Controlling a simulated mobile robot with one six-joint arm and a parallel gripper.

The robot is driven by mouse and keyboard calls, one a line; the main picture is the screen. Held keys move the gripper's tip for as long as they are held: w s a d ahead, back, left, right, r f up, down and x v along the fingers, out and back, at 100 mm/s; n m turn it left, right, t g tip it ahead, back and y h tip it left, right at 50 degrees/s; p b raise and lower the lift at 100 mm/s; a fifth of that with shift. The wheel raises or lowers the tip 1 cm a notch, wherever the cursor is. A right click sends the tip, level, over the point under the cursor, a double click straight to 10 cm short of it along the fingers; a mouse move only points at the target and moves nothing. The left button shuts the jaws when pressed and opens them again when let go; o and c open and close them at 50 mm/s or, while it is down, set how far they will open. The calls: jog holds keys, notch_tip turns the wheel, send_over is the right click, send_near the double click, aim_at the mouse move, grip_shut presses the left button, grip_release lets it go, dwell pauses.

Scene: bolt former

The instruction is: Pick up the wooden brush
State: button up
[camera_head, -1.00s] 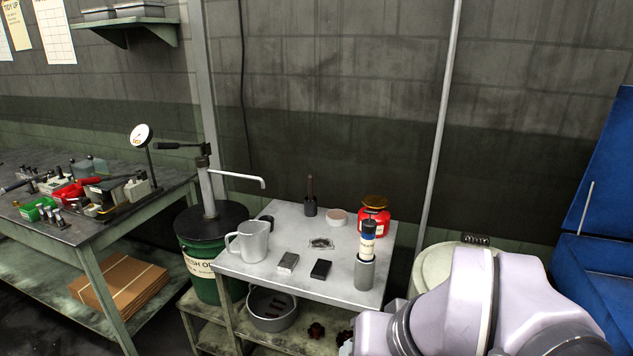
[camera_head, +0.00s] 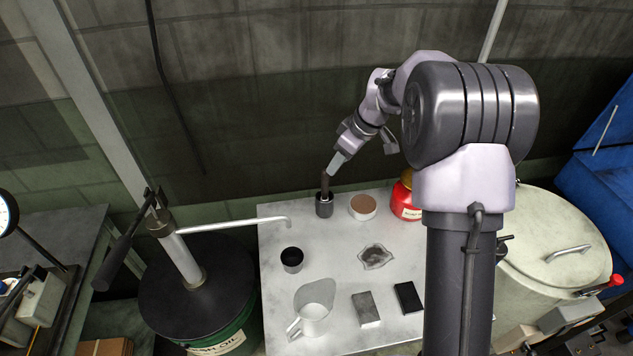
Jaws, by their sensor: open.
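A slim, dark brown upright handle (camera_head: 325,181), which looks like the wooden brush, stands in a small dark cup (camera_head: 324,206) at the back of the grey-white table (camera_head: 272,240). Its lower end is hidden inside the cup. My gripper (camera_head: 334,170) reaches down from the upper right, with its pale fingertips at the top of the handle. The jaws are open. From this angle I cannot tell whether the handle is between the fingers or just beside them.
A round tan-topped tin (camera_head: 363,207) and a red jar (camera_head: 404,203) stand right of the cup. A black-topped cup (camera_head: 292,260), a pitcher (camera_head: 313,308), a crumpled dish (camera_head: 375,257) and two small blocks sit nearer. An oil drum pump's spout (camera_head: 250,224) extends over the table's left edge.

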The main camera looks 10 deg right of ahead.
jog(key=b, duration=0.2)
send_over(325, 192)
jog(key=d, duration=0.2)
notch_tip(325, 192, down, 7)
jog(key=x, duration=0.2)
jog(key=b+x, duration=0.1)
jog(key=x, duration=0.1)
jog(key=b+x, duration=0.1)
jog(key=x, duration=0.2)
jog(key=shift+a+r, duration=0.2)
jog(key=shift+a, duration=0.15)
jog(key=shift+r, duration=0.2)
jog(key=shift+c, duration=0.5)
grip_shut()
